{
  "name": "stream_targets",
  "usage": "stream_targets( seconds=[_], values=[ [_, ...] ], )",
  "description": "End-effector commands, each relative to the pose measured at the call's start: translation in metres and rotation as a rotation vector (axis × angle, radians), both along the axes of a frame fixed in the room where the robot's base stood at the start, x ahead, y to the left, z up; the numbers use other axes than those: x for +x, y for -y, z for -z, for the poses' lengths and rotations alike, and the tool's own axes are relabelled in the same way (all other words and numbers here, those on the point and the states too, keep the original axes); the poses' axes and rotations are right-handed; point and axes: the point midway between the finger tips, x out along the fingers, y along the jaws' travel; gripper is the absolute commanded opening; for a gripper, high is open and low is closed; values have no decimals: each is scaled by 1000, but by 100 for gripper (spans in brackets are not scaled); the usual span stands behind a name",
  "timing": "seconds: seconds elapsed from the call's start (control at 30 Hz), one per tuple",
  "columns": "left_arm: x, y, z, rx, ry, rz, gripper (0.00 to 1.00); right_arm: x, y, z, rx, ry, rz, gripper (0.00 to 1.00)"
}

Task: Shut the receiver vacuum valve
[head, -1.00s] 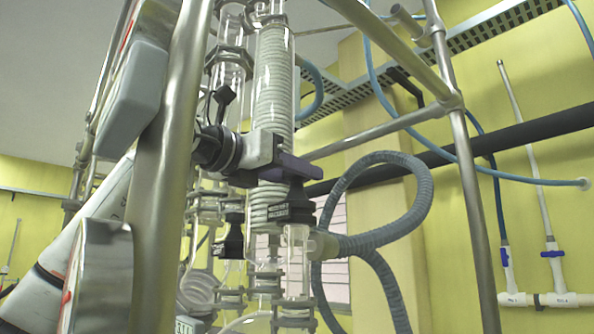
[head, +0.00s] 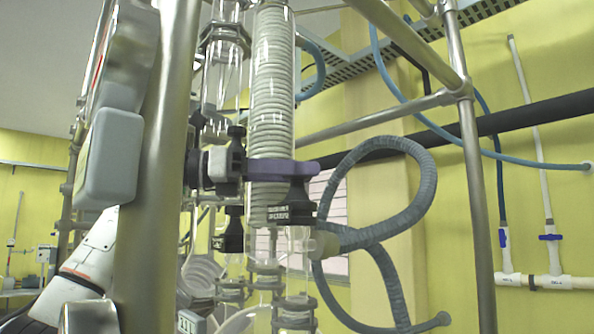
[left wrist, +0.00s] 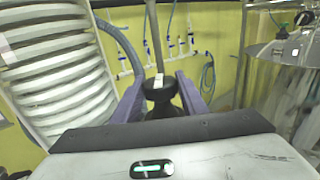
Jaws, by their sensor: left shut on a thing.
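A black valve knob (left wrist: 160,88) with a white mark stands between the purple fingers of my left gripper (left wrist: 160,80) in the left wrist view. In the head view my left gripper (head: 302,168) is level, its purple finger across the top of the black labelled valve (head: 292,207). It is shut on that knob. The valve sits above a clear glass piece with a grey hose at its right. The label is too small to read, and the knob's top is partly hidden by the finger. My right gripper is not in view.
A second black labelled valve (head: 232,236) stands lower left. A glass column with a white coil (head: 272,90) rises close behind my gripper. A thick steel post (head: 160,170) stands at left, another (head: 475,200) at right. The grey hose (head: 425,190) loops to the right.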

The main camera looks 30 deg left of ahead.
Motion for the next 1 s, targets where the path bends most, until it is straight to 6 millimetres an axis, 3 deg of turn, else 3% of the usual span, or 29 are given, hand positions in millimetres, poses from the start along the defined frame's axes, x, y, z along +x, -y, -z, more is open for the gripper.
stream_targets(
  seconds=[0.17, 0.2, 0.23, 0.57, 1.0],
  values=[
    [0, 1, 2, 5, -4, 3, 19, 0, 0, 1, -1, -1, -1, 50],
    [0, 1, 2, 5, -4, 2, 46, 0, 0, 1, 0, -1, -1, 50],
    [0, 1, 2, 5, -4, 2, 51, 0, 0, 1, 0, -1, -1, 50],
    [-1, 1, 3, 7, 1, -28, 52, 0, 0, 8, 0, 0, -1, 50],
    [-2, 3, 5, 10, 7, -472, 52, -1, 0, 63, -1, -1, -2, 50]
  ],
)
